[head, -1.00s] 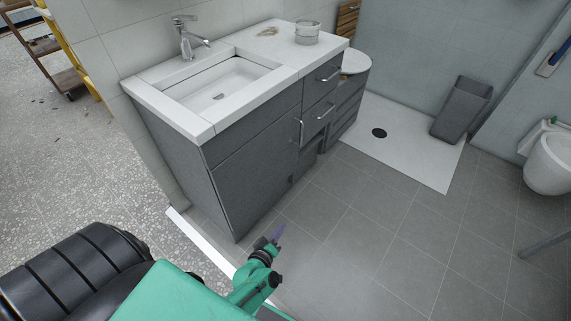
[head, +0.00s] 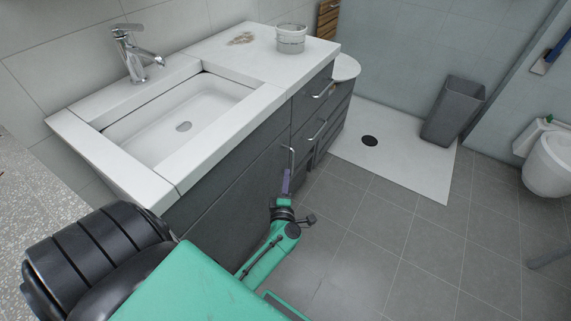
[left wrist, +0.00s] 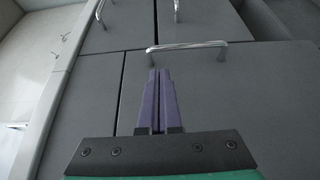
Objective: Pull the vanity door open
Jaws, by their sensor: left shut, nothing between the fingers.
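The vanity door (head: 242,214) is a dark grey panel on the front of the vanity and looks closed. Its handle (head: 291,157) is a slim metal bar, upright near the door's far edge. In the left wrist view the handle (left wrist: 190,46) lies across the picture just beyond the fingertips. My left gripper (head: 286,180) is at the handle's lower end in the head view. Its purple fingers (left wrist: 158,75) are shut together with nothing between them, pointing at the door. I cannot tell whether the tips touch the handle. My right gripper is not in view.
Above the door is the white countertop with a basin (head: 180,122), a tap (head: 133,52) and a round container (head: 291,38). Drawer handles (head: 318,130) sit beyond the door. The tiled floor (head: 400,240) to the right is clear; a grey bin (head: 453,110) and toilet stand farther off.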

